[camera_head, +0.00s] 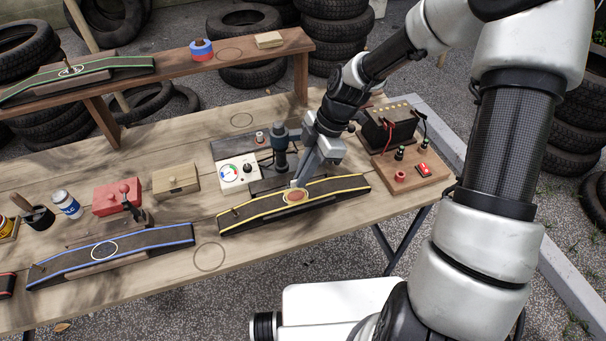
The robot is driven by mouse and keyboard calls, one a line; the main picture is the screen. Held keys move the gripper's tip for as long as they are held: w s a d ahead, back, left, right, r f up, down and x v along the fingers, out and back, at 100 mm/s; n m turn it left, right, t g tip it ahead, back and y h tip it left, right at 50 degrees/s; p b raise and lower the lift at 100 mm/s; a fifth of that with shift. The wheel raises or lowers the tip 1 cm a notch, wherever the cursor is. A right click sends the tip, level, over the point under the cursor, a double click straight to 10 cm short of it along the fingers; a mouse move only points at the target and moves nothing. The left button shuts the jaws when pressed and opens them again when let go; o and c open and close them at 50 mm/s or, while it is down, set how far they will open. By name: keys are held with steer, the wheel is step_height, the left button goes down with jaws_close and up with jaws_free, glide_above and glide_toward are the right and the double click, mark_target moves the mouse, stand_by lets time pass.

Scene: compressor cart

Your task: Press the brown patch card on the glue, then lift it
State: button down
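A brown patch card (296,196) lies inside a yellow ring on the yellow-edged tyre strip (245,216) near the table's front edge. Any glue beneath the card is hidden from this view. My gripper (297,184) points down at the card from above, its fingertips at or just over the card's far edge. I cannot tell whether they touch it. The fingers are small and seen at an angle, so their opening does not show clearly.
Behind the gripper stand a gauge box (238,173) and a dark post (281,150). A battery board (405,178) is to the right. A blue-edged strip (160,240), red box (115,198) and wooden box (175,180) are left. A raised shelf (185,62) runs behind.

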steer(key=shift+r+p, duration=1.45)
steer(key=shift+r, duration=0.6)
